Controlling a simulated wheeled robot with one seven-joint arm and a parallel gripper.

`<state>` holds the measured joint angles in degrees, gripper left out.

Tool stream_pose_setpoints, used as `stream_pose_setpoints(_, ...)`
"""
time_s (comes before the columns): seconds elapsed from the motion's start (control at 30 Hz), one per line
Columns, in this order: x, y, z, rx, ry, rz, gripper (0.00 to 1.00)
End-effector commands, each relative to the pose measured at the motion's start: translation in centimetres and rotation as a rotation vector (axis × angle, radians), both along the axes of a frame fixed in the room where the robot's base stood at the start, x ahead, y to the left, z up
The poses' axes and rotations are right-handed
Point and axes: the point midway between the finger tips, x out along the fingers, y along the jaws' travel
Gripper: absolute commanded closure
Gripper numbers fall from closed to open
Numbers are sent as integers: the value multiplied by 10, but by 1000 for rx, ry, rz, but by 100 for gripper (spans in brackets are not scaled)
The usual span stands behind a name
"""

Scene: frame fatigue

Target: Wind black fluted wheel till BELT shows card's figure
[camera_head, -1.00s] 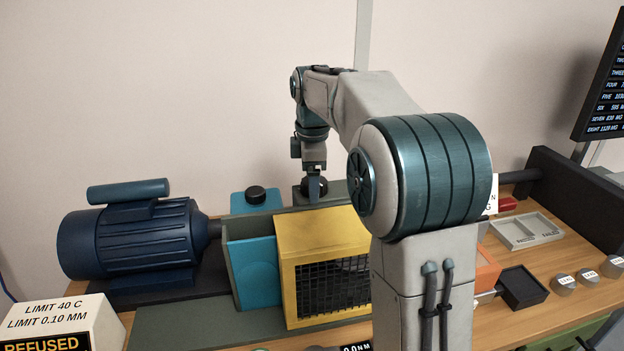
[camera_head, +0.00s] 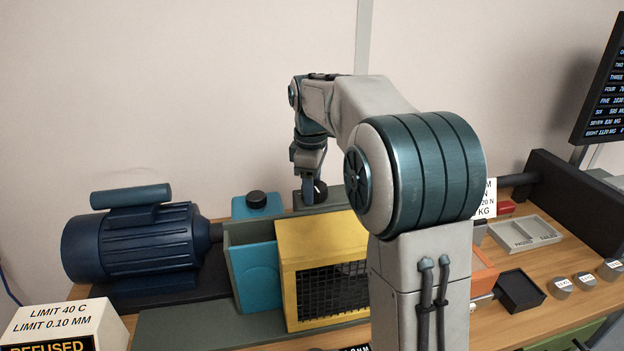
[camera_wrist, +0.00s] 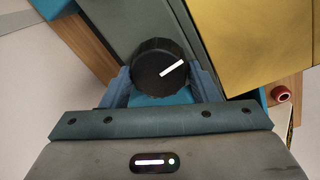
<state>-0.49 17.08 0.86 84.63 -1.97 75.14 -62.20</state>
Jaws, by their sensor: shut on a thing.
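The black fluted wheel (camera_wrist: 152,62) has a white pointer line on its top face, aimed up and right in the wrist view. My gripper (camera_wrist: 161,80) is shut on the wheel, one blue finger on each side. In the head view my gripper (camera_head: 308,192) reaches down behind the yellow guard, and the wheel is mostly hidden there. A white card (camera_head: 488,198) stands partly hidden behind my arm; only ends of its lines show, such as "20 N" and "KG". I cannot make out a BELT reading; a dark readout at the bottom edge is cut off.
A second black knob (camera_head: 256,199) sits on a blue box left of my gripper. The yellow guard (camera_head: 300,243) with black mesh stands in front. A blue motor (camera_head: 135,240) is at left, a grey tray (camera_head: 524,234) at right. A dark screen (camera_head: 603,85) hangs upper right.

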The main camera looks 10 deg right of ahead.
Motion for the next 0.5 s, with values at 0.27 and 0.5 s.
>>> stream_pose_setpoints(0.27,1,0,1,-1,-2,-87,68)
stream_pose_setpoints(0.5,1,0,1,-1,-2,-86,43)
